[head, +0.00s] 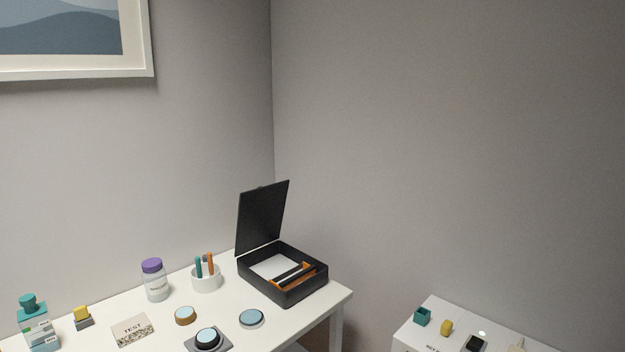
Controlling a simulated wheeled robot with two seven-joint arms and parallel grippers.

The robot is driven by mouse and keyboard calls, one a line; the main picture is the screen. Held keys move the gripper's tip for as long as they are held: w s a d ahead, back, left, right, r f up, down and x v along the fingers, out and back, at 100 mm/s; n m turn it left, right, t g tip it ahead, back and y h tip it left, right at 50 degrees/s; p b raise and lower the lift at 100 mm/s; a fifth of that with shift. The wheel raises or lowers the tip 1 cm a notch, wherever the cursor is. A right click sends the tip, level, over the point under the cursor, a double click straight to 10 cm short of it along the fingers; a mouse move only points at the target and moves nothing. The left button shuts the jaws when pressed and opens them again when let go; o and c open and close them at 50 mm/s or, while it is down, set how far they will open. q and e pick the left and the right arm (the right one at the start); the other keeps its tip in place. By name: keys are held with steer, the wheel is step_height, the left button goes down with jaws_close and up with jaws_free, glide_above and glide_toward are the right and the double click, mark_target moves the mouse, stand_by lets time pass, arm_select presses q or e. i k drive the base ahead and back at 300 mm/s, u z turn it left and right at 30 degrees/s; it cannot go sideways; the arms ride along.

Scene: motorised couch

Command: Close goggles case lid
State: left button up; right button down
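The goggles case appears to be the black box (285,292) at the right end of the white table in the head view. Its black lid (262,218) stands up, open, along the back left edge of the box. Inside are a white sheet or block (274,266) and orange and black pieces (297,275); I cannot tell whether these are goggles. Neither of my grippers is in view.
On the white table (225,310) stand a cup with pens (206,277), a purple-capped jar (154,280), a teal-topped bottle (35,322), a TEST card (132,330) and round discs (251,318). A lower white surface (415,336) with small items is at right.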

mark_target(260, 212)
steer(key=z, duration=0.8)
steer(key=i, duration=0.7)
steer(key=u, duration=1.8)
